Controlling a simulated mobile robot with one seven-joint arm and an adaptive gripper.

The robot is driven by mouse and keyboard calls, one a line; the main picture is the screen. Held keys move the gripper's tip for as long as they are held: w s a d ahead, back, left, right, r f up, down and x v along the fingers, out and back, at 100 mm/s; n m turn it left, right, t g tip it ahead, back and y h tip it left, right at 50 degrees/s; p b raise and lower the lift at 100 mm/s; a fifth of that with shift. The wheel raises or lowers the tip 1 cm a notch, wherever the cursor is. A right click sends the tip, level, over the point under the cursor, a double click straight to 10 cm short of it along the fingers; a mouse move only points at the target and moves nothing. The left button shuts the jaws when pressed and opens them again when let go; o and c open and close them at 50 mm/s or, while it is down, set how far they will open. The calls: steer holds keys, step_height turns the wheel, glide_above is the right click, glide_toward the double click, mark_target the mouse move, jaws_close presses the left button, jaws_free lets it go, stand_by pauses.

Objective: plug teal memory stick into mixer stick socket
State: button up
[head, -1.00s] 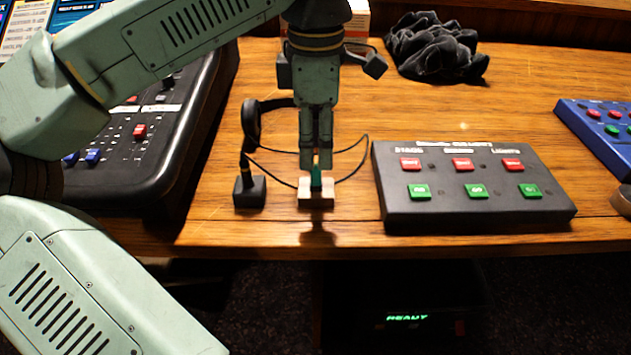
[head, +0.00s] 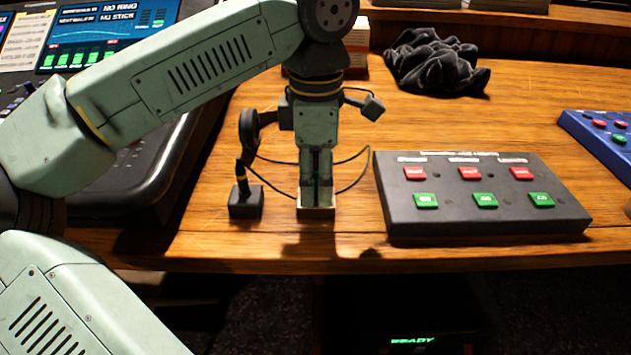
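The teal memory stick is now hidden by the fingers. A narrow dark gap shows between the fingers, but I cannot tell whether they are closed on the stick. The mixer (head: 125,175) is the black desk at the left, partly behind my arm. Its screen (head: 110,35) reads "NO STICK". I cannot make out its stick socket.
A small black stand (head: 246,203) with a cable is close left of the block. A black button box (head: 480,222) with red and green buttons lies to the right. A dark crumpled cloth (head: 435,62) is at the back. A blue panel (head: 600,140) sits at the right edge.

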mark_target(316, 171)
steer(key=shift+c, duration=0.4)
stand_by(0.4)
jaws_close()
steer(key=shift+r, duration=0.1)
stand_by(0.8)
steer(key=shift+r+p, duration=2.45)
steer(key=shift+r, duration=0.5)
